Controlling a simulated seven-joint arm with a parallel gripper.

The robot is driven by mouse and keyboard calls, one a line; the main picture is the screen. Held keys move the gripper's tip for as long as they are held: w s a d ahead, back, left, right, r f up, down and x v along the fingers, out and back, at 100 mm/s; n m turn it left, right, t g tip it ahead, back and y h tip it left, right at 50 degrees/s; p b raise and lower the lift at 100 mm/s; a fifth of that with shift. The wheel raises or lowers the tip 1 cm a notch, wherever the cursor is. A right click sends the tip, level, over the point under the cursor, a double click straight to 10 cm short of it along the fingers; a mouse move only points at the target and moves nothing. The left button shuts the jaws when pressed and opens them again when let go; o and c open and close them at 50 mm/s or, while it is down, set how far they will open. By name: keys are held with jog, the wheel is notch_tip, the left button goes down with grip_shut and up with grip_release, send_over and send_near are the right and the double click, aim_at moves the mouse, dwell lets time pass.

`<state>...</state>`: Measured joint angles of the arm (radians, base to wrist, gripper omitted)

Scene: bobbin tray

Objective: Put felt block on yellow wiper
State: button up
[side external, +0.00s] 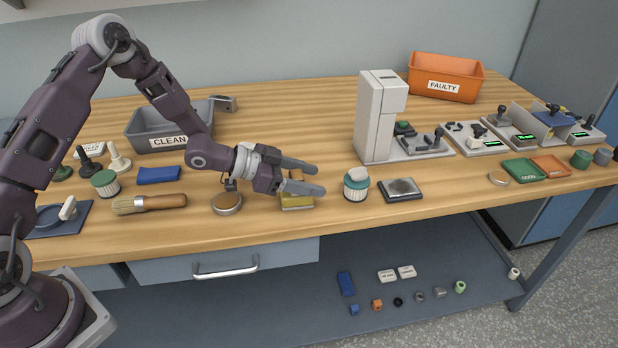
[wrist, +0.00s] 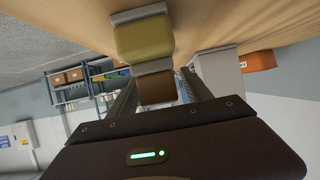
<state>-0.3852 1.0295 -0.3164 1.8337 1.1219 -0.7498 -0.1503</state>
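A small brown block with a grey underside, which I take for the felt block (wrist: 157,88), is between the two fingers of my gripper (side external: 321,181). The fingers lie along its two sides with no clear gap in the wrist view. The block also shows partly in the side view (side external: 296,174), much hidden by the fingers. The yellow wiper (side external: 297,203) lies on the table directly below it. The wiper also shows in the wrist view (wrist: 145,40), beside the block's grey face. The block is at its top; whether they touch I cannot tell.
A teal-banded jar (side external: 356,187) and a dark pad (side external: 402,189) stand to the right of the wiper. A round tin (side external: 227,203) and a brush (side external: 150,204) lie to the left. The table's front edge is close in front.

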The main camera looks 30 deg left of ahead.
jog(key=shift+r, duration=0.1)
jog(key=v, duration=1.2)
jog(key=s+a+r+n+y, duration=0.1)
jog(key=a+r+n+y, duration=0.1)
jog(key=a+r+y, duration=0.55)
jog(key=s+d+r+n+g+y, duration=0.1)
jog(key=s+r+n+y, duration=0.3)
jog(key=s+r, duration=0.55)
jog(key=s+d+n+g, duration=0.1)
jog(key=s+d, duration=0.1)
jog(key=s, duration=0.4)
jog(key=s+d+n+g+h, duration=0.1)
jog(key=s+d, duration=0.2)
jog(key=s, duration=0.3)
jog(key=s+d+f+h, duration=0.1)
jog(key=s+d, duration=0.1)
jog(key=s, duration=0.4)
jog(key=shift+d+n+g, duration=0.25)
jog(key=shift+n+g, duration=0.15)
